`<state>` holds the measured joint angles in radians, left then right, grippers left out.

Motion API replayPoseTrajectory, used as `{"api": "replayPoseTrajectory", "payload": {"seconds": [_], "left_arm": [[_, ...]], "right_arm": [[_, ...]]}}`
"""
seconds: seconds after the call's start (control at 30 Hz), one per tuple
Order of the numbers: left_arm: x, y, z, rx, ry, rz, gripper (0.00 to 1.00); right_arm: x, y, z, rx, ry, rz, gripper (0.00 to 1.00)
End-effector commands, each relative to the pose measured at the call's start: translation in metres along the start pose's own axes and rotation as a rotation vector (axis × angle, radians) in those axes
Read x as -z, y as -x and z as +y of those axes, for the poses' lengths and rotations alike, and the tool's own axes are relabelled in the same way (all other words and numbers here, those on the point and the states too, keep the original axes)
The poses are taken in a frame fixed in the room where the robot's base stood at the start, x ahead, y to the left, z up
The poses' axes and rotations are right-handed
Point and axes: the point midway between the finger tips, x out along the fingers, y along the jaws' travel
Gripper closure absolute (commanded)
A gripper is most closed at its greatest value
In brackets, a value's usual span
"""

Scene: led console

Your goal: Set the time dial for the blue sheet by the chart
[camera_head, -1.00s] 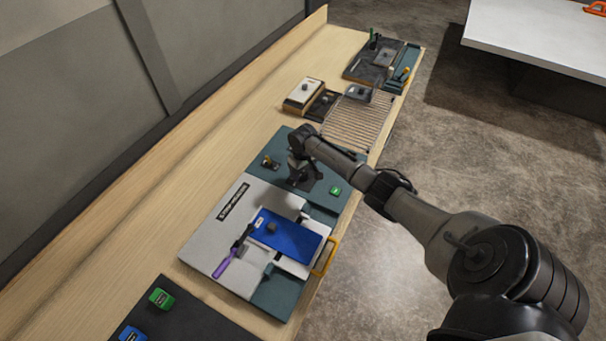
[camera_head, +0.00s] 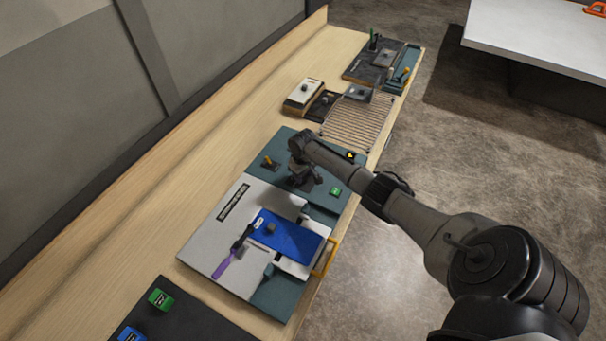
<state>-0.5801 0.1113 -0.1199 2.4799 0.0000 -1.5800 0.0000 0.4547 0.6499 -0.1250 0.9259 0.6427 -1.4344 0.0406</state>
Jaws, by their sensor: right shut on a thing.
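The blue sheet (camera_head: 284,237) lies flat on the grey and teal console (camera_head: 222,240), with a small dark knob-like piece on it and a purple-handled tool (camera_head: 226,262) at its left end. My right gripper (camera_head: 305,185) points down over the teal panel at the console's far end. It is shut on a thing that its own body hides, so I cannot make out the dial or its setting. No chart can be made out. My left gripper is not in view.
A green button (camera_head: 335,191) and a small orange-tipped lever (camera_head: 270,162) flank the gripper. A yellow handle (camera_head: 327,257) sticks out at the console's right edge. A wire rack (camera_head: 357,122) lies beyond. Green (camera_head: 160,298) and blue (camera_head: 132,334) blocks sit on a dark mat in front.

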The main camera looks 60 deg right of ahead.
Motion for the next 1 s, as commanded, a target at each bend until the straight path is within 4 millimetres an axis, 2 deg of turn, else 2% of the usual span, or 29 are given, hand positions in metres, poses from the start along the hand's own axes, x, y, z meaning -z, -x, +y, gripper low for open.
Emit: {"api": "replayPoseTrajectory", "payload": {"seconds": [0.03, 0.13, 0.47, 1.0], "left_arm": [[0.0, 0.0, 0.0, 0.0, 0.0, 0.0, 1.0], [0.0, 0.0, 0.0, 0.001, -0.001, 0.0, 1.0], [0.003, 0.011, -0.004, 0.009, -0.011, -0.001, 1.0], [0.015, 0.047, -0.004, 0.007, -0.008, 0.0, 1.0]], "right_arm": [[0.0, 0.0, 0.0, 0.0, 0.0, 0.0, 0.73], [0.0, 0.0, 0.0, 0.0, 0.0, 0.0, 0.82], [0.0, 0.003, 0.0, 0.0, -0.071, -0.002, 0.82], [0.0, 0.003, -0.001, 0.002, -0.502, -0.002, 0.82]]}}
